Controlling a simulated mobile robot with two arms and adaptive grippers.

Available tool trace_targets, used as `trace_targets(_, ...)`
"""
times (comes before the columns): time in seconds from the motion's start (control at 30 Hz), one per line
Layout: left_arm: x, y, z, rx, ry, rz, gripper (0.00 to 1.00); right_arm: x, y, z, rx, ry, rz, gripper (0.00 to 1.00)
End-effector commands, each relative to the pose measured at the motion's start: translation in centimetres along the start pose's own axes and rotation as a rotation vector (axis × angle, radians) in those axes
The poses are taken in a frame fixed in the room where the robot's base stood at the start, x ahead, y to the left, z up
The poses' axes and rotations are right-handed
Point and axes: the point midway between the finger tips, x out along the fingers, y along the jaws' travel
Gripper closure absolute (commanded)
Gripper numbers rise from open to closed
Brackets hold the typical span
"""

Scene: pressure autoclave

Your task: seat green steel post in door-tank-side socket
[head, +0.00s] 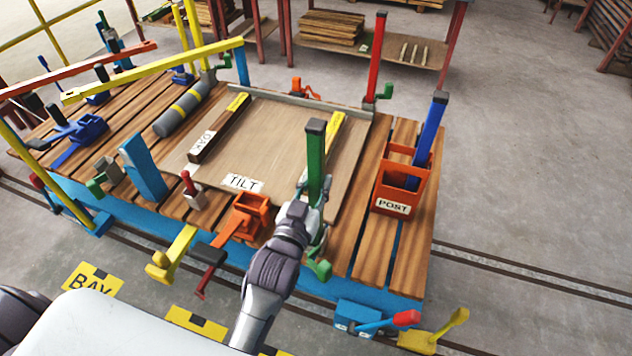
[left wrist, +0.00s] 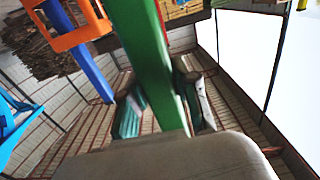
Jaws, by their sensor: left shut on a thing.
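The green steel post (head: 315,155) stands roughly upright with a dark cap on top, near the front edge of the wooden deck. My left gripper (head: 311,205) is shut around its lower part. In the left wrist view the green post (left wrist: 150,50) runs down between the two fingers of the left gripper (left wrist: 165,105). A green bracket (head: 319,268) shows at the deck edge just below the gripper. The post's bottom end is hidden, so I cannot tell whether it is in a socket. No label names the door-tank-side socket. My right gripper is not in view.
An orange POST box (head: 402,188) holding a blue post (head: 430,125) stands to the right. A red post (head: 376,55) stands behind. A plywood sheet (head: 285,140) labelled TILT, an orange clamp (head: 247,215) and a yellow lever (head: 172,255) lie left. Deck planks between post and box are clear.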

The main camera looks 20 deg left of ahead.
Motion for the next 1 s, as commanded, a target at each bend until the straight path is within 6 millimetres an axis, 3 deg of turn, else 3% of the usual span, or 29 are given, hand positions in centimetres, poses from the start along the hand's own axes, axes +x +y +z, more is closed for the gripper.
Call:
trace_targets(0.67,0.0,0.0,1.6,0.0,0.003,0.0,1.0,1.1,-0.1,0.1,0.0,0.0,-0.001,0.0)
trace_targets(0.7,0.0,0.0,1.6,0.0,0.003,0.0,0.69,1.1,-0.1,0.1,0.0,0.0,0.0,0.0)
trace_targets(0.87,0.0,0.0,1.6,0.0,0.002,0.0,0.42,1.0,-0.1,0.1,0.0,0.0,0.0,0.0)
trace_targets(1.0,0.0,0.0,1.6,0.0,0.001,0.0,0.41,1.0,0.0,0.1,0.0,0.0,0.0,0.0)
